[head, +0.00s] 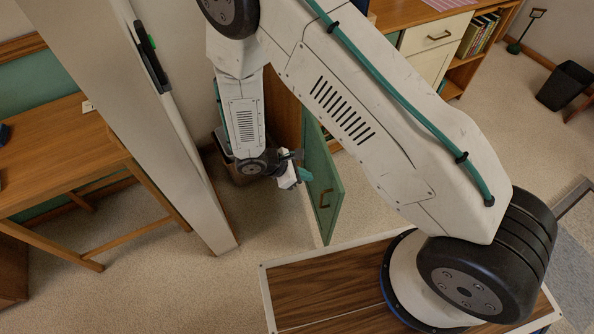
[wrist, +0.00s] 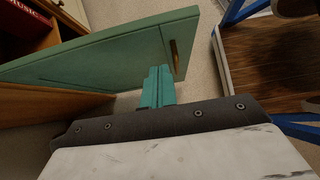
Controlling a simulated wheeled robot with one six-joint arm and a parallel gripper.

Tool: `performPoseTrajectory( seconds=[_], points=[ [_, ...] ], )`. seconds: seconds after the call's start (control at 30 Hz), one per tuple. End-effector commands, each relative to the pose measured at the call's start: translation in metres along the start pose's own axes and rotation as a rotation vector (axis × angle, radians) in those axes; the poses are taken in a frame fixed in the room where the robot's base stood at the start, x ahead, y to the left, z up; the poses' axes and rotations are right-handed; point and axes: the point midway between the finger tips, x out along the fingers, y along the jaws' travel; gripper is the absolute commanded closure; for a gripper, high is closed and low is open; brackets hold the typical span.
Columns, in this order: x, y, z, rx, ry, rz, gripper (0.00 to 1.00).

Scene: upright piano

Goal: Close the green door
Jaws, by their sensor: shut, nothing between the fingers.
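The green door (head: 321,180) stands swung open from a wooden cabinet, with a brass handle (head: 325,198) on its face. It also shows in the wrist view (wrist: 110,58), with the handle (wrist: 174,56) near its free edge. My gripper (head: 304,174) is low beside the door, on its left in the head view. In the wrist view its teal fingers (wrist: 157,88) are shut and empty, at the lower edge of the door near the handle end. I cannot tell whether they touch the door.
A wooden desk (head: 55,150) and a pale slanted panel (head: 130,120) stand at the left. The cabinet (wrist: 45,118) holds a red music book (wrist: 22,18). A black bin (head: 565,86) stands at the far right. Carpet (head: 290,232) is clear below the door.

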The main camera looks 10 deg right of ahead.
Motion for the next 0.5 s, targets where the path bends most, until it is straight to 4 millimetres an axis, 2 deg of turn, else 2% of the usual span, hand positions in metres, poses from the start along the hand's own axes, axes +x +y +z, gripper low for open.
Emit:
performPoseTrajectory(
  seconds=[0.03,0.17,0.3,0.5],
  points=[
    [0.013,-0.001,0.001,-0.001,-0.002,-0.005,1.00],
    [0.039,-0.001,0.000,0.000,-0.001,-0.005,1.00],
    [0.051,0.000,0.018,0.002,0.000,-0.003,1.00],
    [0.061,0.000,0.027,0.002,0.001,-0.001,1.00]
  ],
)
